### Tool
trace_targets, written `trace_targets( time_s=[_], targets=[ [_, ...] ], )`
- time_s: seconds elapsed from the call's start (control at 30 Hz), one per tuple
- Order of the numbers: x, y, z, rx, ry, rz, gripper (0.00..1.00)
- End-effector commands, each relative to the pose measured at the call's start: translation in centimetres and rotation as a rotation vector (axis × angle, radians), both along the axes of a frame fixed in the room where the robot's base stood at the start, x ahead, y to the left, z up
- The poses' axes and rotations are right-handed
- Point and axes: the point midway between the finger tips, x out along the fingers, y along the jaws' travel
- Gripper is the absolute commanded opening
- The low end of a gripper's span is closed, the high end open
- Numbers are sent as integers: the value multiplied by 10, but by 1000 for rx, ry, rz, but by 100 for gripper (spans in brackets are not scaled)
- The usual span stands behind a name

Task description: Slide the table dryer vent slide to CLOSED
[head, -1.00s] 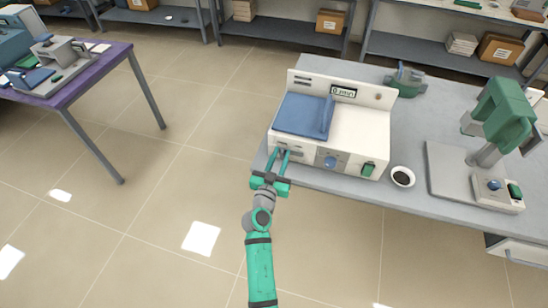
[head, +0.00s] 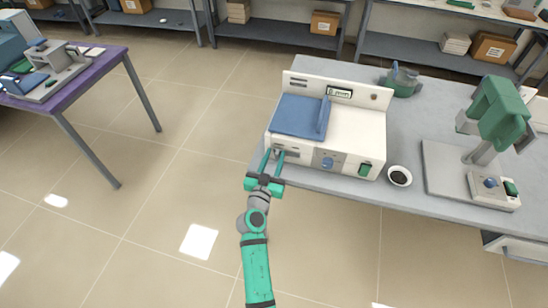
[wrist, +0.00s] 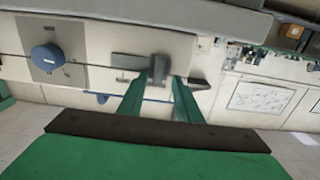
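The table dryer (head: 350,130) is a white box with a blue lid, standing at the left end of the grey bench. Its vent slide sits low on the left of the front face. In the wrist view the slide's grey tab (wrist: 160,68) shows close up, beside a dark slot plate. My gripper (head: 273,153) is at that front left corner. In the wrist view the gripper (wrist: 160,82) has its two green fingers apart, with the tab between or just beyond their tips. I cannot tell if they touch it. The slide's markings are not readable.
The dryer's front has a blue knob (head: 327,163) and a green switch (head: 365,169). A small bowl (head: 400,176) and a green-headed device (head: 500,110) stand to the right on the bench (head: 420,125). The floor left of the bench is clear up to a purple table (head: 85,80).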

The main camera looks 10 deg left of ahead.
Motion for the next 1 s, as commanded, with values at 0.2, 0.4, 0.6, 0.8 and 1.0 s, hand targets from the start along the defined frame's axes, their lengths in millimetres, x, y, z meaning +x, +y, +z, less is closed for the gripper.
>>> trace_targets(
  time_s=[0.2,0.4,0.6,0.8,1.0],
  targets=[
    [-4,2,1,0,-2,3,30],
    [-32,6,0,0,0,3,30],
    [-70,12,0,0,1,2,30],
    [-97,16,0,0,0,1,30],
    [-107,18,0,0,0,2,30]
  ],
)
